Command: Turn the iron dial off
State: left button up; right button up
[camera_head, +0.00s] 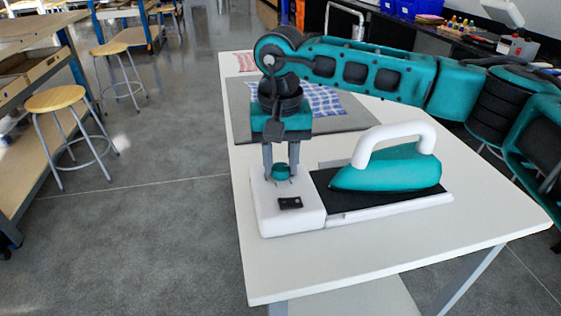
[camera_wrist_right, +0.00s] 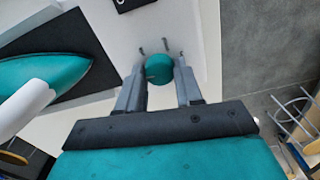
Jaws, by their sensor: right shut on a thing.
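The iron station (camera_head: 290,212) is a white base on the white table. Its teal round dial (camera_head: 281,171) stands on the left part of the base, behind a small black panel (camera_head: 290,203). My right gripper (camera_head: 281,172) points down from above with its fingers on either side of the dial. In the right wrist view the dial (camera_wrist_right: 159,68) sits between the two fingertips (camera_wrist_right: 160,72), and the gripper is shut on it. Small dark marks show on the base beside the dial. The teal iron (camera_head: 390,170) with a white handle rests on the station's black plate. My left gripper is out of view.
The white table (camera_head: 400,252) has clear room in front of the station. A grey mat (camera_head: 240,110) with a blue checked cloth (camera_head: 322,99) lies behind it. Stools (camera_head: 58,100) stand on the floor at left. A dark counter with bins (camera_head: 415,8) is at the back.

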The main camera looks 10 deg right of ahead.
aim_at(280, 166)
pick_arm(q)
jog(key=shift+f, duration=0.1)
pick_arm(e)
jog(key=shift+n, duration=0.6)
jog(key=o, duration=1)
jog(key=shift+o, duration=0.2)
pick_arm(q)
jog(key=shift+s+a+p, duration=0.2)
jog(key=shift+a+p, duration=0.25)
jog(key=shift+p, duration=0.1)
pick_arm(e)
notch_tip(280, 166, up, 13)
